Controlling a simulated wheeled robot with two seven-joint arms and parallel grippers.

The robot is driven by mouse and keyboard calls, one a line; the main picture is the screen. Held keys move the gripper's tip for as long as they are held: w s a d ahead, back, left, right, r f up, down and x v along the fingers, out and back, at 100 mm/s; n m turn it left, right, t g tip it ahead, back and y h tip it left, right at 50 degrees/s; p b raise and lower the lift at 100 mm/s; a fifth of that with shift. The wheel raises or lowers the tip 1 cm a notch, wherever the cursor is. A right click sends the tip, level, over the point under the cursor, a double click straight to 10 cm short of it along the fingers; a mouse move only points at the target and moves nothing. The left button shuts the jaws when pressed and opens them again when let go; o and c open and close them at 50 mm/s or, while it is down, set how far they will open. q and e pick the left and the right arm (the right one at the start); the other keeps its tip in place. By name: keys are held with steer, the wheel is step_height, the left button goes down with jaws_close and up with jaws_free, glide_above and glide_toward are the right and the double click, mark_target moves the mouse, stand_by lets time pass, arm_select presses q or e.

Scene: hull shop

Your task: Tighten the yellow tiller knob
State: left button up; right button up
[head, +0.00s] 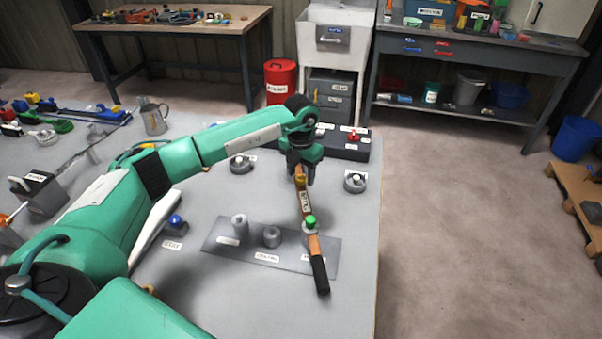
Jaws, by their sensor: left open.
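A wooden tiller (315,246) with a black grip lies above the right part of a grey plate (222,250) on the workbench. A green knob (310,221) sits on the tiller about midway. A small yellow piece (289,177), which looks like the yellow knob, shows at the tiller's far end, mostly hidden by my gripper. My left gripper (302,176) points down with open jaws over that far end. I cannot tell whether its fingers touch the knob. My right gripper is out of view.
Round fittings with white knobs (355,181) flank my gripper. A black box with a red knob (343,143) is behind it. The bench's right edge is close, with open floor (470,220) beyond.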

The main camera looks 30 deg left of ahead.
arm_select(q)
step_height(320, 180, up, 9)
steer(key=b, duration=0.2)
step_height(320, 180, up, 4)
glide_above(301, 177)
steer(key=shift+r, duration=0.2)
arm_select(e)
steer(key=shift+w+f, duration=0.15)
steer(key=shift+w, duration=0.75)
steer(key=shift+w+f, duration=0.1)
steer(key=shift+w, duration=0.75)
